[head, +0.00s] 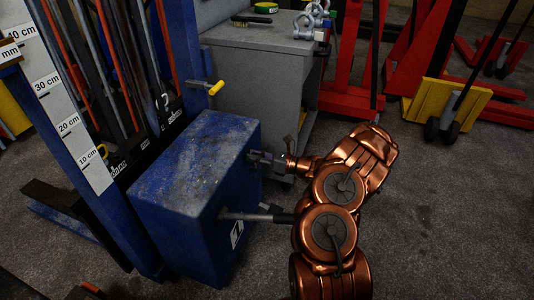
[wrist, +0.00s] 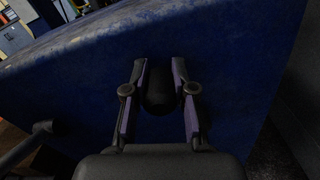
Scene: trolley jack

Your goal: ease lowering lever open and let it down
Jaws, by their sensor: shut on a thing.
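The blue jack body (head: 195,170) stands at the centre left in the head view, and its worn blue face (wrist: 235,60) fills much of the wrist view. My gripper (head: 258,158) is at the right side of this body, near its upper edge. In the wrist view my gripper (wrist: 162,72) has its two fingers on either side of a dark rounded grip, seemingly the lowering lever (wrist: 160,92), and is shut on it. In the head view the fingers hide this lever.
A dark bar (head: 245,217) sticks out of the body below my gripper. A yellow-tipped handle (head: 216,87) projects from the mast. A scale in centimetres (head: 62,110) stands at left. A grey cabinet (head: 255,75) is behind; red trolleys (head: 350,60) stand beyond. Floor at right is clear.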

